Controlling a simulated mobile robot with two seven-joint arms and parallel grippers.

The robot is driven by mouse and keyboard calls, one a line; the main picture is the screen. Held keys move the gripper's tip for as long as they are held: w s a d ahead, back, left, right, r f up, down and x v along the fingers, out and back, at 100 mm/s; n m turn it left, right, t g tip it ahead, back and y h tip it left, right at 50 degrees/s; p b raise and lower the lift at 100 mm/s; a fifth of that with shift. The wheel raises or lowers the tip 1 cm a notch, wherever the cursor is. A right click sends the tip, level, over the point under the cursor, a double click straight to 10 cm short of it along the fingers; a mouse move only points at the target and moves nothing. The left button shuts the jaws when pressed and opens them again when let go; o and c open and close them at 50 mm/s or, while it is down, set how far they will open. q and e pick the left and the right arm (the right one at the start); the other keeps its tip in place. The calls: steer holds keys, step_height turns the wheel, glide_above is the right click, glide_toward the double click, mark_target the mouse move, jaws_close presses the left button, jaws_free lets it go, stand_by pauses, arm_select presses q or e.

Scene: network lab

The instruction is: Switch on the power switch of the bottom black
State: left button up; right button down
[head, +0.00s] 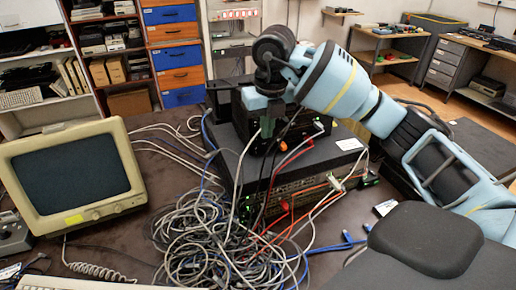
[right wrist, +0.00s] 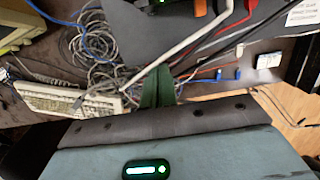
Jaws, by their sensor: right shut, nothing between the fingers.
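A stack of black network devices stands on the brown table in the head view. The wide bottom black device (head: 222,150) has cables and small green lights on its front. A smaller black device (head: 318,128) sits on top of it. I cannot make out the power switch. My right gripper (head: 267,127) points down at the left front of the upper device. It also shows in the right wrist view (right wrist: 158,92), shut and empty, with cables beyond its fingers. Whether it touches a device is not clear. My left gripper is not in view.
A heap of tangled grey cables (head: 205,240) lies in front of the stack. Red and white cables hang across the device fronts. A beige monitor (head: 75,172) stands at left, with a keyboard (right wrist: 60,102) near it. Shelves and drawers (head: 178,55) stand behind.

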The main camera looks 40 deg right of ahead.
mark_target(256, 150)
steer(key=f, duration=0.6)
steer(key=w+f, duration=0.1)
steer(key=f, duration=0.2)
steer(key=shift+w+d+f, duration=0.1)
steer(key=shift+f, duration=0.25)
steer(key=w, duration=0.2)
steer(key=shift+w+d+f, duration=0.25)
steer(key=shift+w+d, duration=0.05)
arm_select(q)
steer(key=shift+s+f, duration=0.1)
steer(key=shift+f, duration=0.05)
arm_select(e)
steer(key=shift+w+d+f, duration=0.1)
steer(key=shift+w+d, duration=0.1)
steer(key=shift+w, duration=0.45)
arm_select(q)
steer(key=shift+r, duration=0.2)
arm_select(e)
steer(key=shift+w+f+t, duration=0.1)
steer(key=shift+w+t, duration=0.1)
steer(key=shift+t, duration=0.2)
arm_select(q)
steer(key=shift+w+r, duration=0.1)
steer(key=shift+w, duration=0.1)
arm_select(e)
steer(key=shift+r, duration=0.2)
